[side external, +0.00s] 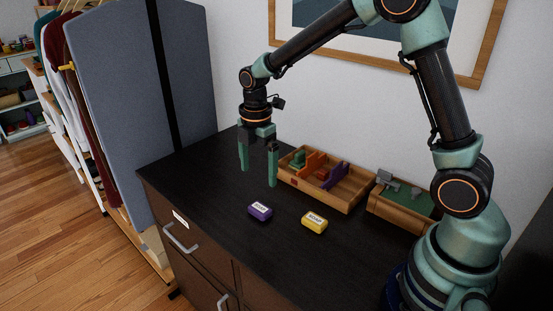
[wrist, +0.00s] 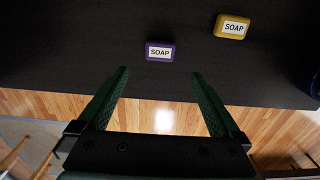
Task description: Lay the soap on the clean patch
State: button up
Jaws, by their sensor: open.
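Two soap bars lie flat on the dark top of a chest of drawers. The purple soap (side external: 260,211) has a white label and also shows in the wrist view (wrist: 159,51). The yellow soap (side external: 314,222) lies to its right and shows at the upper right of the wrist view (wrist: 232,26). My gripper (side external: 258,177) is open and empty, fingers pointing down, above the dark top and apart from both soaps. In the wrist view its fingertips (wrist: 160,73) stand just below the purple soap. I cannot make out a clean patch in either view.
A wooden tray (side external: 343,203) with green, orange and purple pieces stands behind the soaps by the wall. A second wooden box (side external: 390,209) with a green inside stands right of it. The dark top (side external: 195,179) is bare at left; its front edge drops to the floor.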

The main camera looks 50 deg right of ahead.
jog(key=s+d+r+m+t, duration=0.1)
jog(key=s+r+m+t, duration=0.4)
jog(key=s+r+m, duration=0.8)
jog(key=shift+s+d+m+t, duration=0.3)
jog(key=shift+s+m, duration=0.45)
jog(key=shift+m, duration=1.75)
jog(key=shift+r, duration=0.1)
